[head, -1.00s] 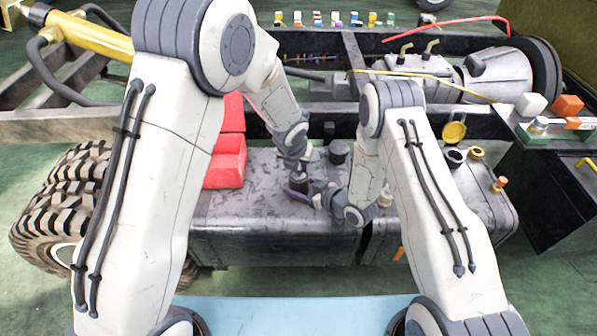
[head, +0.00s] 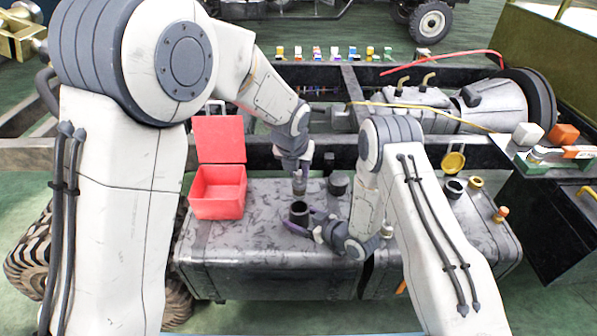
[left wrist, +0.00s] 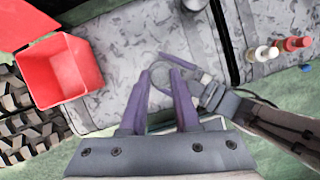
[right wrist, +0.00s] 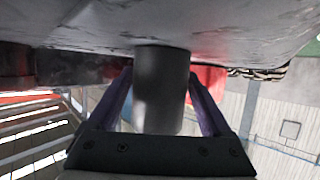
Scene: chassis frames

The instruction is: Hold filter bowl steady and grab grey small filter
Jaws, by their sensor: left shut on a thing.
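The dark filter bowl (head: 299,213) stands upright on the grey tank (head: 250,245) in the head view. It shows as a dark cylinder in the right wrist view (right wrist: 161,95). My left gripper (head: 299,180) is just above the bowl, shut on the small grey filter (head: 299,188), which shows only in part. In the left wrist view my left fingers (left wrist: 160,80) close on a pale grey round thing. My right gripper (head: 300,222) has a purple finger on each side of the bowl, low down, also seen in the right wrist view (right wrist: 161,80). I cannot tell whether both fingers touch it.
An open red box (head: 218,195) sits left of the bowl. A black cap (head: 338,183) is behind it to the right. Fittings and a yellow cap (head: 454,162) are at the tank's right end. Small coloured items line the far frame rail.

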